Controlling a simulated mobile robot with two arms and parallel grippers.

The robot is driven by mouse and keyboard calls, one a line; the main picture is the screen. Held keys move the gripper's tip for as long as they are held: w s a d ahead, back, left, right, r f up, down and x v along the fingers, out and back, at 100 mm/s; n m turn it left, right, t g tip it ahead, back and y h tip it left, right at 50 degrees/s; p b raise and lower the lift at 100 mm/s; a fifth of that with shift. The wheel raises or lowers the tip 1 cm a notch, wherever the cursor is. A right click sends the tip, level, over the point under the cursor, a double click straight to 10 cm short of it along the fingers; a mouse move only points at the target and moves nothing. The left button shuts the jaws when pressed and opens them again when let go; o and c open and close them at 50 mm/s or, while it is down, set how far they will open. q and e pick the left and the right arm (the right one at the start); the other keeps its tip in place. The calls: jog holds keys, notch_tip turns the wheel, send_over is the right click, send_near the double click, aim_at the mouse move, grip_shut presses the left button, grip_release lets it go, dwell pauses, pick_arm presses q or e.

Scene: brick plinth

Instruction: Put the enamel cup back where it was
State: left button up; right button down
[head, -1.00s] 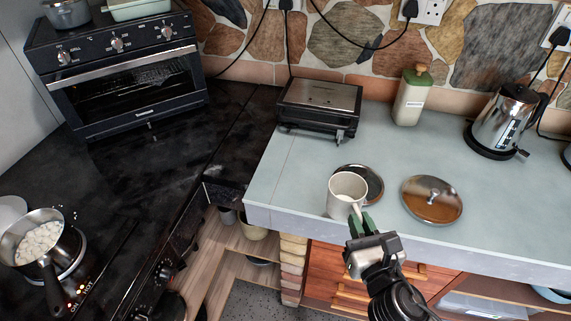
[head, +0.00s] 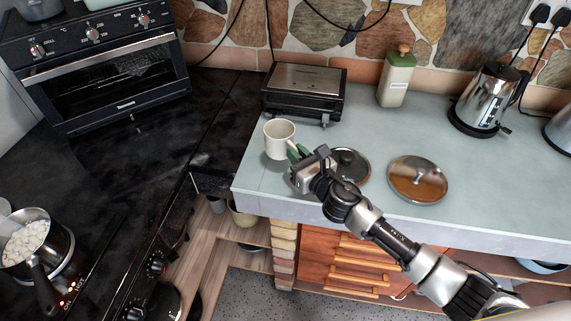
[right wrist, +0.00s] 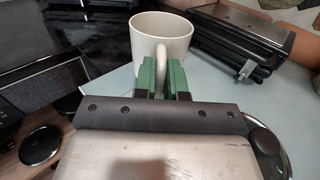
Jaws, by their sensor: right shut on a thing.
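The cream enamel cup (head: 279,140) is upright at the left part of the grey-blue counter (head: 330,203), in front of the sandwich press. In the right wrist view the cup (right wrist: 158,38) has its handle between the green fingers. My right gripper (head: 297,152) is shut on that handle, reaching in from the lower right. I cannot tell whether the cup's base touches the counter. My left gripper is not in view.
A dark round lid (head: 350,166) lies just right of my right gripper, and a steel lid (head: 417,180) farther right. The sandwich press (head: 304,93) stands behind the cup. A pan (head: 35,240) sits on the hob.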

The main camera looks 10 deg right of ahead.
aim_at(284, 151)
jog(key=shift+w+a+f, duration=1.05)
jog(key=shift+w+a, duration=0.05)
jog(key=shift+w, duration=0.05)
jog(key=shift+f+b, duration=1)
jog(key=shift+f, duration=0.9)
jog(key=shift+f, duration=0.15)
jog(key=c, duration=1.2)
grip_release()
jog(key=shift+r, duration=0.25)
jog(key=b+v, duration=0.1)
jog(key=v, duration=1.1)
jog(key=shift+f, duration=0.1)
